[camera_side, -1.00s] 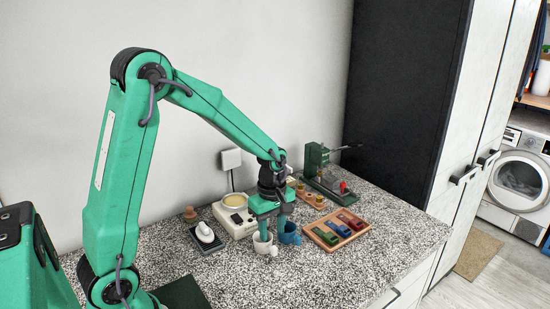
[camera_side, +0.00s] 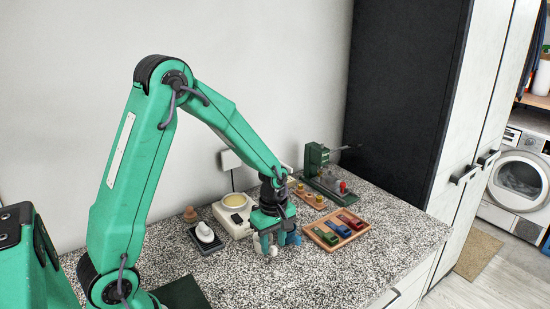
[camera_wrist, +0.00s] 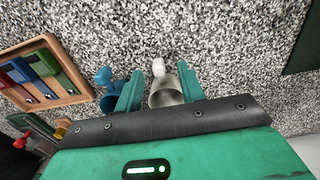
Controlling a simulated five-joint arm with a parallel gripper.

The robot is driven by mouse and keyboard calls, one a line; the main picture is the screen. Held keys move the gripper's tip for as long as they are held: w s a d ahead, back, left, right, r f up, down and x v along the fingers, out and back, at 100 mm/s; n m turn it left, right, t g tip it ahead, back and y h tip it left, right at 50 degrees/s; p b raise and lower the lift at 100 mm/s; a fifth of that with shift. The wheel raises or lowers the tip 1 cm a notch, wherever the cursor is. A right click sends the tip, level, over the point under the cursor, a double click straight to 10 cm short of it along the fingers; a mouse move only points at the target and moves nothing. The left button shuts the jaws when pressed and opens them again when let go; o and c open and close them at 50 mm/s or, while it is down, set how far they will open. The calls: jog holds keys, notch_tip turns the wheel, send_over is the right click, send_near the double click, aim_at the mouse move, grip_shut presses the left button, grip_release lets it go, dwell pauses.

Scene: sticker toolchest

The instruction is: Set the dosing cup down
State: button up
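A white cup (camera_wrist: 166,92) with a small handle sits on the speckled counter, between the two fingers of my gripper (camera_wrist: 160,90). In the side view my gripper (camera_side: 270,242) is low over the counter and hides most of the white cup (camera_side: 272,251). The fingers stand apart on either side of the cup, and a narrow gap shows on its left in the wrist view. A blue cup (camera_wrist: 109,95) stands just outside the left finger; it is partly hidden behind the gripper in the side view (camera_side: 294,239).
A green machine (camera_side: 318,160) stands at the back. The front counter is clear.

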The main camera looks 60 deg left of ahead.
aim_at(274, 247)
jog(key=shift+f, duration=1.6)
grip_shut()
